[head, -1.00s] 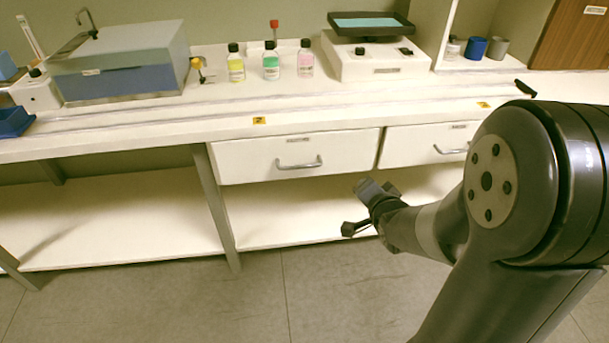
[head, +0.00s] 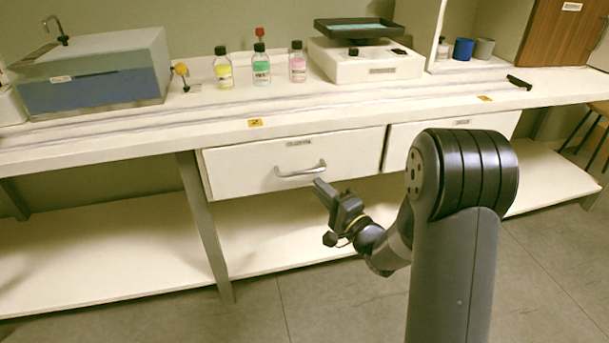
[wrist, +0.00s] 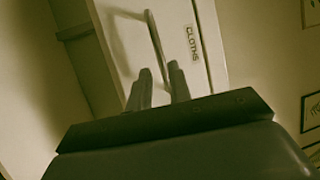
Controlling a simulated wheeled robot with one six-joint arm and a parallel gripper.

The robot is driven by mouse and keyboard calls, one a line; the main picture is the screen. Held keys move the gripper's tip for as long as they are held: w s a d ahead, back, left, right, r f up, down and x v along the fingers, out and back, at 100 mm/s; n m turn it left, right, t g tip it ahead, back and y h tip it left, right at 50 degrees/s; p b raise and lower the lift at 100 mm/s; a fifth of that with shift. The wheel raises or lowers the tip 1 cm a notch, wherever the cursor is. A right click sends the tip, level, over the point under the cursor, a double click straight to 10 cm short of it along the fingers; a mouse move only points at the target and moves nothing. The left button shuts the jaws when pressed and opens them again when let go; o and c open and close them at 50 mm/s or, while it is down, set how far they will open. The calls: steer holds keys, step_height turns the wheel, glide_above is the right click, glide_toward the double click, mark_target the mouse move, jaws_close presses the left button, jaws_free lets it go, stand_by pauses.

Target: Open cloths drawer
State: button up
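The cloths drawer (head: 245,178) is the left white drawer under the bench, its front level with the drawer beside it. Its metal bar handle (head: 300,169) sits in the middle of the front. In the wrist view the drawer front (wrist: 185,50) carries a label (wrist: 192,42) reading CLOTHS, and the handle (wrist: 156,40) runs down toward my fingers. My gripper (head: 322,190) is just in front of and below the handle in the head view. In the wrist view its two fingers (wrist: 161,82) stand slightly apart, with nothing held. Whether they touch the handle is unclear.
A second drawer (head: 500,126) adjoins on the right, partly behind my arm. A lower shelf (head: 100,240) runs below, with a grey leg (head: 200,220) left of the drawer. Bottles (head: 261,68) and a scale (head: 365,62) stand on the bench top. The floor in front is clear.

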mark_target(304, 172)
steer(key=b+x, duration=0.1)
steer(key=x, duration=0.6)
steer(key=shift+w+a, duration=0.15)
steer(key=shift+c, duration=0.3)
jaws_close()
